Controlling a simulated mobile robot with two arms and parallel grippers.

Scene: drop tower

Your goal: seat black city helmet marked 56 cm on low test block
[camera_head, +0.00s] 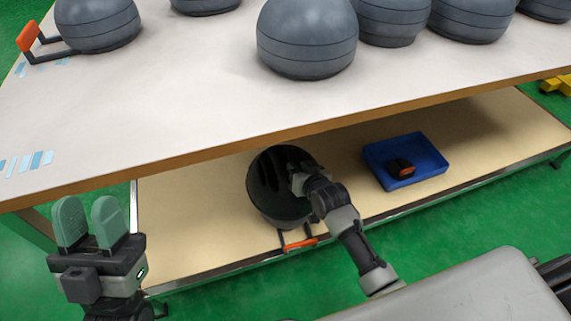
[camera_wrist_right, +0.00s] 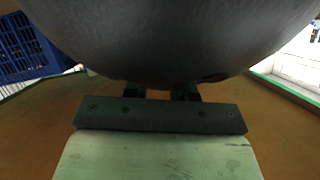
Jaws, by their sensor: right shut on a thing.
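A black helmet (camera_head: 264,175) with dark vent slots is on the lower shelf, over a dark rounded block (camera_head: 283,216) with an orange-ended bracket (camera_head: 299,244) at its front. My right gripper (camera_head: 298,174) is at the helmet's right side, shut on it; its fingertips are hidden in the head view. In the right wrist view a large grey rounded surface (camera_wrist_right: 180,40) fills the top, above a pale green finger pad. How fully the helmet sits on the block, and its size mark, cannot be seen. My left gripper (camera_head: 89,218) is open and empty at the lower left.
The upper tabletop (camera_head: 170,110) overhangs the lower shelf (camera_head: 190,225). Several grey rounded forms (camera_head: 307,38) stand on it; one at the left has an orange-ended bracket (camera_head: 28,36). A blue tray (camera_head: 425,148) with a black-and-orange item (camera_head: 401,168) is on the shelf's right.

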